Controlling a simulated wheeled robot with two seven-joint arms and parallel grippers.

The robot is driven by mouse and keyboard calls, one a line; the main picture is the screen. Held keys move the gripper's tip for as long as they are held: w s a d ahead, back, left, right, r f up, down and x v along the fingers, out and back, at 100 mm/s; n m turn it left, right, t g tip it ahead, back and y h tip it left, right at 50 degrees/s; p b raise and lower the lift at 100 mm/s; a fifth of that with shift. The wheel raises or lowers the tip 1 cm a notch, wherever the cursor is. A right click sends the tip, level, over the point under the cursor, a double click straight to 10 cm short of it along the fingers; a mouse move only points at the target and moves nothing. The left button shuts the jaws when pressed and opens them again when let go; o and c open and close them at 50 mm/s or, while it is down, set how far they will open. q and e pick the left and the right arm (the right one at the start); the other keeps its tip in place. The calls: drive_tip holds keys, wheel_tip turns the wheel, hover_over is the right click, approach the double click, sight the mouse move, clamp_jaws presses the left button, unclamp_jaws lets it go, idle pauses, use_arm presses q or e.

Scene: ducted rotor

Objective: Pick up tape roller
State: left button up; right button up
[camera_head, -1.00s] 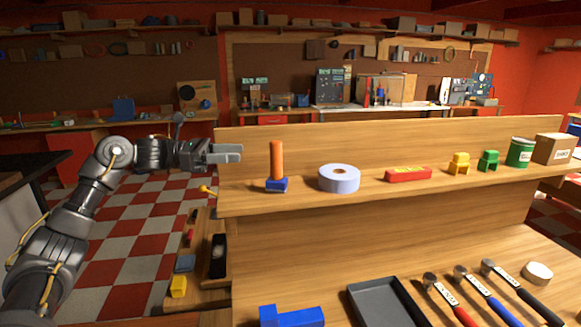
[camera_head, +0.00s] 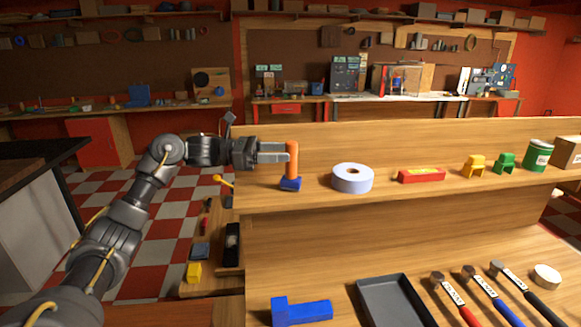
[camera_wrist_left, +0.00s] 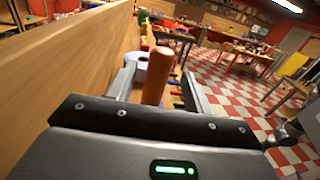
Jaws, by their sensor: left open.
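The tape roller, an orange upright handle (camera_head: 292,168) on a blue base (camera_head: 290,184), stands at the left end of the upper wooden shelf. My left gripper (camera_head: 284,152) is open, with its fingers level at the handle's upper part. In the left wrist view the orange handle (camera_wrist_left: 158,75) rises between the two open fingers (camera_wrist_left: 160,88); I cannot tell whether either finger touches it. The blue base is hidden in that view. My right gripper is in neither view.
A pale lilac tape roll (camera_head: 352,178) stands just right of the roller on the shelf (camera_head: 400,196). A red box (camera_head: 421,176) and yellow and green pieces are farther right. A wooden back board (camera_head: 400,138) runs behind them. A grey tray (camera_head: 398,300) lies below.

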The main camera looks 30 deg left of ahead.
sight(291, 152)
use_arm(q)
drive_tip(key=p+x, duration=0.1)
drive_tip(key=x, duration=0.2)
drive_tip(key=shift+w+d, duration=0.15)
drive_tip(key=shift+d, duration=0.05)
drive_tip(key=shift+a, duration=0.1)
clamp_jaws()
